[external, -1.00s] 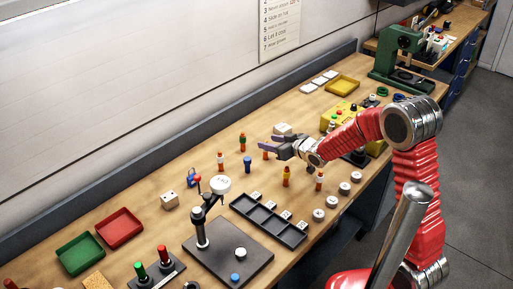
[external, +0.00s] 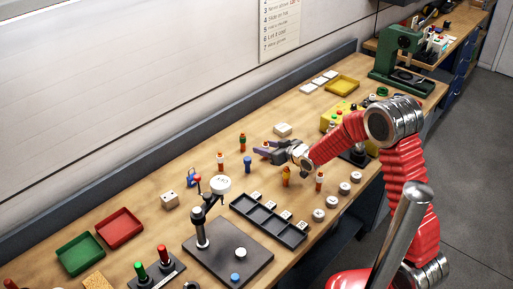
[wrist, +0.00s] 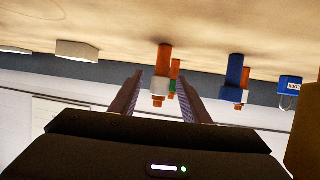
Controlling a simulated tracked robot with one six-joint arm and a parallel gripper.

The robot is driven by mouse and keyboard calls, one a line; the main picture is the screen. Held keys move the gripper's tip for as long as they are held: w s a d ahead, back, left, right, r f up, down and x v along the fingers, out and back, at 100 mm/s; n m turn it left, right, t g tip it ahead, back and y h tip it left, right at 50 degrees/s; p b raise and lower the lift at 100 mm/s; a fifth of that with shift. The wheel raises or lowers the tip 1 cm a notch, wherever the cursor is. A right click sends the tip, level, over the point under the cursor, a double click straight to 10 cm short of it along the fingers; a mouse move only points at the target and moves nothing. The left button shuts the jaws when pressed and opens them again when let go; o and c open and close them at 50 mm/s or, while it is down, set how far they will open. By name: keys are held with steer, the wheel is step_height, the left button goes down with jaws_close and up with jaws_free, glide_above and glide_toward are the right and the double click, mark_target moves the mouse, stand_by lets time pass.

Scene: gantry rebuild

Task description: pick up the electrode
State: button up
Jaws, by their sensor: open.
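Several upright, electrode-like pieces stand on the bench; I cannot tell for certain which is the electrode. My gripper (external: 265,149) is open, held low over the bench with its fingers pointing left. A blue piece (external: 247,164) stands nearby.
An orange-and-white piece (external: 220,161) stands farther left. An amber piece (external: 286,177) and another orange-and-white piece (external: 319,181) stand close below my arm. A white block (external: 283,129) lies behind my gripper. A black compartment tray (external: 268,219) lies in front.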

steer(key=shift+c, duration=0.6)
jaws_close()
step_height(320, 180, up, 10)
steer(key=shift+r, duration=0.1)
stand_by(0.5)
stand_by(0.5)
